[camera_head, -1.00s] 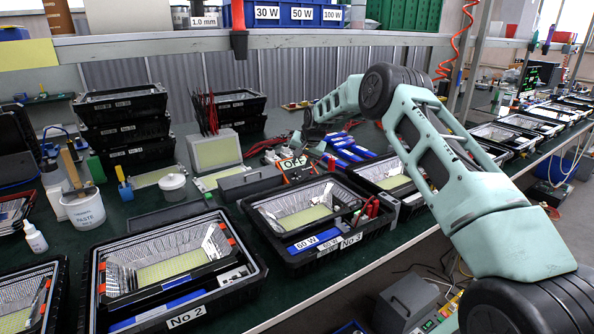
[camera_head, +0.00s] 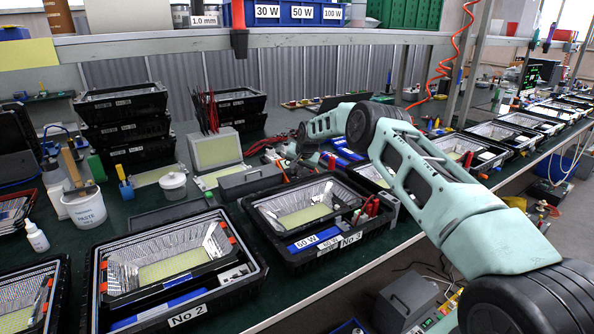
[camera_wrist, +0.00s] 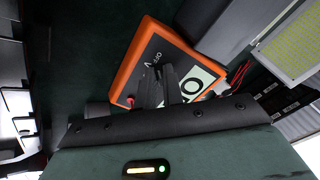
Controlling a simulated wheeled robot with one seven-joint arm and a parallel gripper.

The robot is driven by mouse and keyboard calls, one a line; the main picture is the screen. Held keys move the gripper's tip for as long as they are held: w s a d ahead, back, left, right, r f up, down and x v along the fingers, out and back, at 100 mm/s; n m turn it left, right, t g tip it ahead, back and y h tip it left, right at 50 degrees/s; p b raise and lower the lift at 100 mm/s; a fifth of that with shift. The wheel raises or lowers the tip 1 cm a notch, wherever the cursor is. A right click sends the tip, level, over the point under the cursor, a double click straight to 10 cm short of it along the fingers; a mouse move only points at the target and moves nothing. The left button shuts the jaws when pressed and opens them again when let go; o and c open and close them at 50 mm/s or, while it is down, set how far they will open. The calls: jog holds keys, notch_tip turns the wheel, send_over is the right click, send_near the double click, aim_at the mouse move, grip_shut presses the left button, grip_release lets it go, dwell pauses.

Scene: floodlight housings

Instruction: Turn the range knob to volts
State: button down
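The multimeter (camera_wrist: 138,65) shows in the wrist view as an orange-framed box with a black face, lying turned on the green bench. Small print reading OFF is on its face, and a white label with large letters (camera_wrist: 197,82) is partly covered. My gripper (camera_wrist: 167,68) is over the middle of the face, its two dark fingers close together. The range knob is hidden at or under the fingertips, so I cannot tell whether they touch or hold it.
A grey box (camera_wrist: 220,25) lies close beside the meter, and an LED panel (camera_wrist: 292,42) is to its right. Red leads (camera_wrist: 238,76) run out on the right. Housing tray No 3 (camera_head: 345,240) stands in front in the head view.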

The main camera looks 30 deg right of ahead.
jog(key=shift+f+n+b, duration=0.1)
jog(key=shift+n+b, duration=0.2)
jog(key=n+b, duration=0.2)
jog(key=shift+n, duration=0.3)
jog(key=n+b, duration=0.1)
jog(key=n, duration=0.4)
jog(key=shift+d+b, duration=0.2)
jog(key=shift+b, duration=0.1)
jog(key=shift+n, duration=0.4)
jog(key=c, duration=1.5)
grip_release()
jog(key=v, duration=1.1)
jog(key=b+v, duration=0.1)
jog(key=v, duration=0.5)
jog(key=shift+s+d, duration=0.3)
